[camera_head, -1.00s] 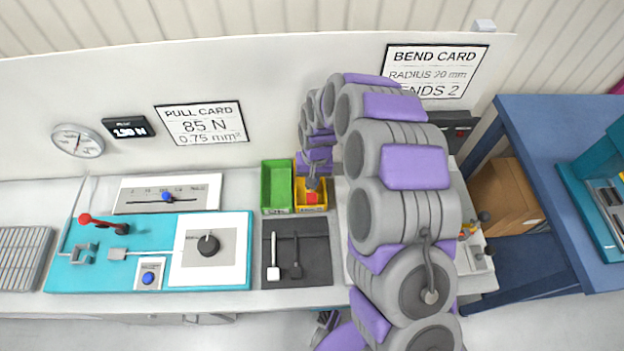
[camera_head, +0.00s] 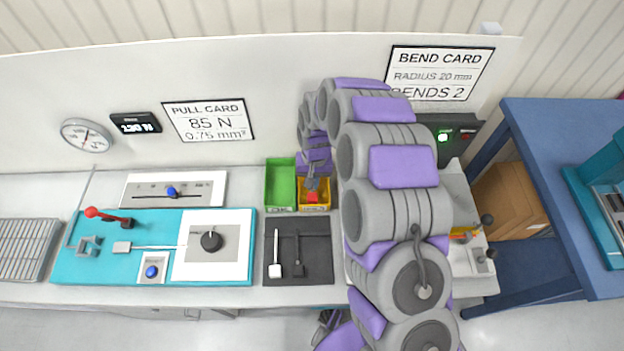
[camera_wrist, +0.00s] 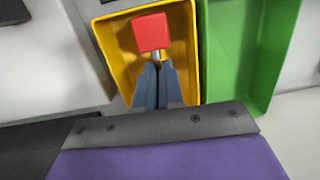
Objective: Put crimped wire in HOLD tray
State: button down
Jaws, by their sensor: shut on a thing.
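My gripper (camera_wrist: 158,82) points down into the yellow tray (camera_wrist: 187,75). Its dark fingers are shut on a short silver stem with a red block (camera_wrist: 151,32) on its end, which I take to be the crimped wire. In the wrist view the red block shows inside the tray's outline; I cannot tell whether it touches the floor. In the head view the red block (camera_head: 312,197) shows over the yellow tray (camera_head: 314,208), just below my gripper (camera_head: 311,186). The tray's front label is too small to read.
A green tray (camera_head: 279,186) stands directly left of the yellow one. A dark mat (camera_head: 297,269) in front carries a white-ended and a dark-ended piece. A turquoise pull-test board (camera_head: 110,266) lies left. A black box (camera_head: 457,128) with a green light stands right, behind my arm.

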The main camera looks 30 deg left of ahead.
jog(key=shift+a+f, duration=0.4)
jog(key=shift+f, duration=0.2)
jog(key=shift+d+f, duration=0.3)
jog(key=shift+f, duration=0.05)
jog(key=shift+f, duration=0.25)
jog(key=shift+f, duration=0.1)
jog(key=c, duration=1.5)
grip_release()
jog(key=shift+a+f, duration=0.1)
jog(key=shift+a, duration=0.1)
jog(key=o, duration=0.3)
jog(key=shift+d, duration=0.1)
